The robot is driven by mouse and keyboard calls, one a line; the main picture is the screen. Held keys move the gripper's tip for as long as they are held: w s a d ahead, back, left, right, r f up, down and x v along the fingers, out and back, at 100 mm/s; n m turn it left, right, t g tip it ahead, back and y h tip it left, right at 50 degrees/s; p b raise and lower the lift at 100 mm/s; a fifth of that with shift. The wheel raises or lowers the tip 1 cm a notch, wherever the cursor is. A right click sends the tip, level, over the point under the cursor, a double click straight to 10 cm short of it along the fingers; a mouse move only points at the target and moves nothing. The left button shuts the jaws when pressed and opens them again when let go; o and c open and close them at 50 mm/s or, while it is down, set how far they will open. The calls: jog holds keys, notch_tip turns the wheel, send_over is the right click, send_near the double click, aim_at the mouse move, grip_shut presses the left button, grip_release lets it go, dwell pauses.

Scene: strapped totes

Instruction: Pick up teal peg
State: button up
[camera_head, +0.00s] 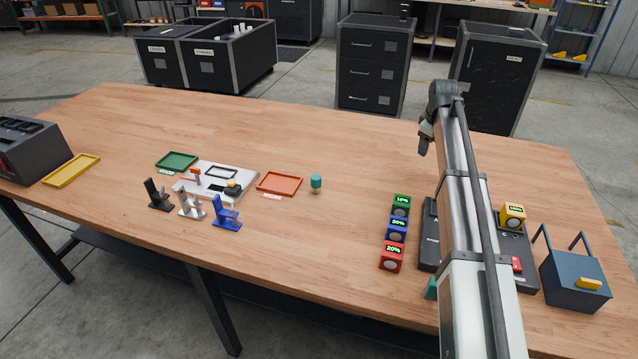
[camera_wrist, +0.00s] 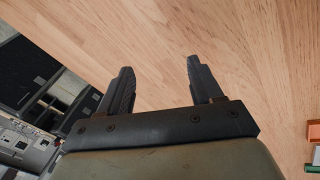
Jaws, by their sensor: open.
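The teal peg (camera_head: 316,181) stands on the wooden table, just right of the orange tray (camera_head: 279,183) in the head view. It is a short, rounded piece with a brownish lower part. My gripper (camera_head: 424,142) is raised over the right part of the table, well to the right of the peg and farther back. In the wrist view, the two dark fingers (camera_wrist: 160,75) are apart with nothing between them, over bare wood. The peg is not visible in the wrist view.
Green (camera_head: 177,161) and yellow (camera_head: 71,170) trays lie left. Black, grey and blue stands (camera_head: 227,213) are near a white board (camera_head: 216,180). The table's back middle is clear.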

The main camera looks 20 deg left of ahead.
jog(key=s+a+r+n+g, duration=0.15)
jog(key=s+a, duration=0.25)
jog(key=a, duration=0.5)
jog(key=s+a+r+n+g, duration=0.15)
jog(key=s+a, duration=0.25)
jog(key=a, duration=0.5)
jog(key=r+n+g, duration=0.1)
jog(key=n, duration=0.3)
send_over(316, 176)
notch_tip(316, 176, down, 13)
jog(key=shift+f, duration=0.1)
jog(key=shift+c, duration=0.3)
jog(key=c, duration=1.1)
